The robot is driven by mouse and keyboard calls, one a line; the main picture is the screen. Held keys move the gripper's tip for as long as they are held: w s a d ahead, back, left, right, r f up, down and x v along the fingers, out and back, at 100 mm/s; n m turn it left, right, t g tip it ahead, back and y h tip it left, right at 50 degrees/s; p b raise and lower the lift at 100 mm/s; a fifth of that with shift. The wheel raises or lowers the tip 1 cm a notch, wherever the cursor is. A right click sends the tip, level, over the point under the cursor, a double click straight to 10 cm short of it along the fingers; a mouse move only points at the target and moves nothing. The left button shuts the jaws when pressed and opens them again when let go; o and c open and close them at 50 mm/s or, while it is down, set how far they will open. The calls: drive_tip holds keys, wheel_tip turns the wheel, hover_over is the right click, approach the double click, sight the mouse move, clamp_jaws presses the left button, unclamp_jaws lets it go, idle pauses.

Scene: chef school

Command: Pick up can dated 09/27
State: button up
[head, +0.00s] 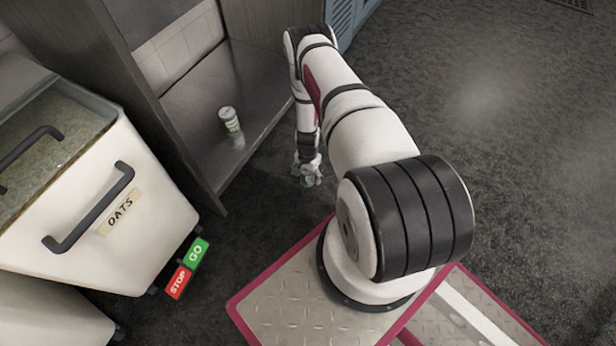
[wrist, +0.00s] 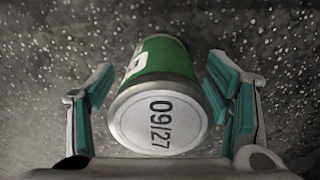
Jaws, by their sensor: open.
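A green and silver can (wrist: 168,65) shows in the wrist view, its pale end facing the camera and printed 09/27. My gripper (wrist: 165,88) is open, with one teal-padded finger on each side of the can. Gaps show between the can and both fingers near the camera; contact farther down is unclear. In the head view my gripper (head: 308,180) is low over the dark floor, with a bit of green at its tip. A second white and green can (head: 230,120) stands upright on the metal shelf; its date is not readable.
The metal shelf unit (head: 205,95) stands left of my arm, its side panel close to the gripper. An oats bin (head: 125,215) with dark handles and a green and red go/stop sign (head: 187,268) are at the left. Open floor (head: 490,120) lies to the right.

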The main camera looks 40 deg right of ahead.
drive_tip(key=c, duration=1.5)
drive_tip(key=shift+r, duration=0.1)
